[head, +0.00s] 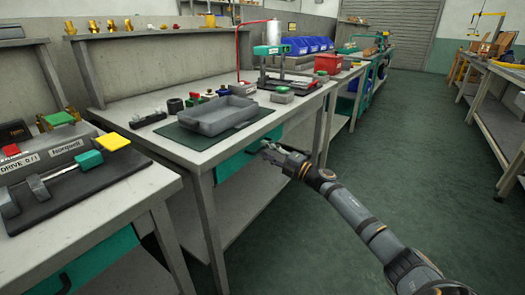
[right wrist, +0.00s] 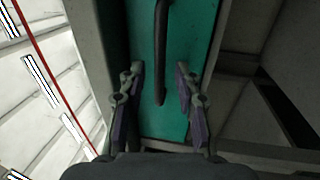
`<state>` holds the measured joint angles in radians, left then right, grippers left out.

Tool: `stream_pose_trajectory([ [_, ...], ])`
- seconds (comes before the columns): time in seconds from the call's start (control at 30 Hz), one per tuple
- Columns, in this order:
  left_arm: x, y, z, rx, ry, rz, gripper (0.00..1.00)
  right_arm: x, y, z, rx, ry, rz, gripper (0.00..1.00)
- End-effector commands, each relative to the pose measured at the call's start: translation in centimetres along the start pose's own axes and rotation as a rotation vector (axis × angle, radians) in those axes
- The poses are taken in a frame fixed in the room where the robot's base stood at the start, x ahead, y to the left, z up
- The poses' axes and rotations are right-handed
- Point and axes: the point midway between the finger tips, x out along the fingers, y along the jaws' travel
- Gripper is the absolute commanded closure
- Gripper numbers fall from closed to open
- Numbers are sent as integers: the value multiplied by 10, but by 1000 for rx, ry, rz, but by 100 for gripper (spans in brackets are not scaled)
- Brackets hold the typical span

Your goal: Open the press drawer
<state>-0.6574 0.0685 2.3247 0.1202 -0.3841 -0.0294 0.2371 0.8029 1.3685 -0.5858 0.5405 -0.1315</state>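The press drawer (head: 232,165) is a teal front under the middle workbench's top and looks shut. It fills the middle of the right wrist view (right wrist: 188,60). Its dark bar handle (right wrist: 161,50) runs up and down in that view. My right gripper (head: 267,151) is at the drawer front. In the right wrist view my right gripper (right wrist: 159,72) is open, with a finger on each side of the handle's lower end and gaps on both sides. My left gripper is not in view.
On the middle workbench (head: 135,108) are a grey tray (head: 222,117), a green-headed press (head: 270,51) and small parts. A nearer bench on the left has another teal drawer (head: 105,262). The green floor (head: 420,165) on the right is clear.

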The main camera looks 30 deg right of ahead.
Motion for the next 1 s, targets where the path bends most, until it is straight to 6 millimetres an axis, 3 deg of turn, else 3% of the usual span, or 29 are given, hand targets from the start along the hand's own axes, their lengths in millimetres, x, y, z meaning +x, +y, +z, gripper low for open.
stream_pose_trajectory([
  [0.2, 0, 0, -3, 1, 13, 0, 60, 18, 0, 0, 2, -1, 0, 67],
  [0.47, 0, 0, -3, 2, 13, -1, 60, 20, 0, 0, 1, 0, -2, 67],
  [0.73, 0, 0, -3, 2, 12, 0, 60, 20, 0, 0, 1, 0, -2, 100],
  [1.0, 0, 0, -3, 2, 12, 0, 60, 20, 0, 0, 0, 0, -2, 100],
])
